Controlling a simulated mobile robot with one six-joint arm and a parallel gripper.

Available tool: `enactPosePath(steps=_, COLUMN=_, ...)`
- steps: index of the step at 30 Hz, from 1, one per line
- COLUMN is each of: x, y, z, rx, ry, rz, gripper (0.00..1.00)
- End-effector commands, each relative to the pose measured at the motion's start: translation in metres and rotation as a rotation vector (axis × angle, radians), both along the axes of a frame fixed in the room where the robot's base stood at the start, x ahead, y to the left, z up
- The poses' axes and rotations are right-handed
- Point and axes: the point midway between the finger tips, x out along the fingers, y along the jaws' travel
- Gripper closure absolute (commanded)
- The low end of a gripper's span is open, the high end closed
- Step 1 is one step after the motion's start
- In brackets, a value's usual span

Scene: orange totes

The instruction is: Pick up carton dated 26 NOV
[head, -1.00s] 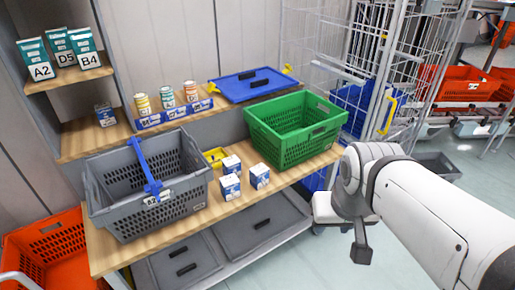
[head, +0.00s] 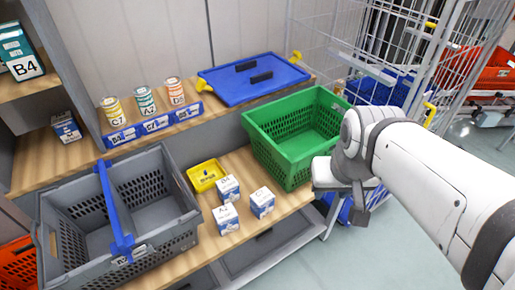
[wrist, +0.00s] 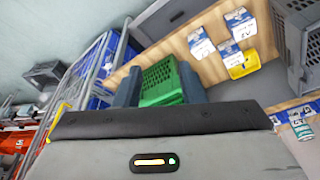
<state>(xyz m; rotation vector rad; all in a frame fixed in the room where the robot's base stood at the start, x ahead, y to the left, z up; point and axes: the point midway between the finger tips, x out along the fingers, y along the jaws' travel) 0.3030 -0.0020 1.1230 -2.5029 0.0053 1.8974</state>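Three white-and-blue cartons stand close together on the wooden bench: a back one (head: 227,188), a front one (head: 226,218) and a right one (head: 262,202). They also show in the wrist view, upper right, as a left carton (wrist: 201,43) and a right carton (wrist: 240,23). A darker carton (head: 67,127) stands on the left shelf. I cannot read a date on any carton. My gripper (wrist: 160,84) is open and empty, its two fingers apart with the green basket visible beyond them. It is away from the cartons, to their right in the head view.
A grey basket (head: 180,205) with a blue handle stands left of the cartons, a green basket (head: 285,165) to their right. A yellow tray (head: 205,176) sits behind them. Cans (head: 145,101), a blue lid (head: 250,80) and a wire cage trolley (head: 440,50) stand farther back.

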Motion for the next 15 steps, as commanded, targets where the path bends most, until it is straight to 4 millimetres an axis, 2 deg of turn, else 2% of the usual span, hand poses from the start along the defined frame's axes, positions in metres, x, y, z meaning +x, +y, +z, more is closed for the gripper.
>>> enactPosePath(steps=6, x=0.000, y=0.000, z=0.000, rx=0.000, ry=0.000, rz=0.000, gripper=0.64)
enactPosePath(steps=11, x=0.006, y=0.002, z=-0.002, rx=0.007, ry=0.008, rz=-0.016, gripper=0.51)
enactPosePath(steps=15, x=0.030, y=0.004, z=-0.010, rx=0.033, ry=0.038, rz=-0.097, gripper=0.39)
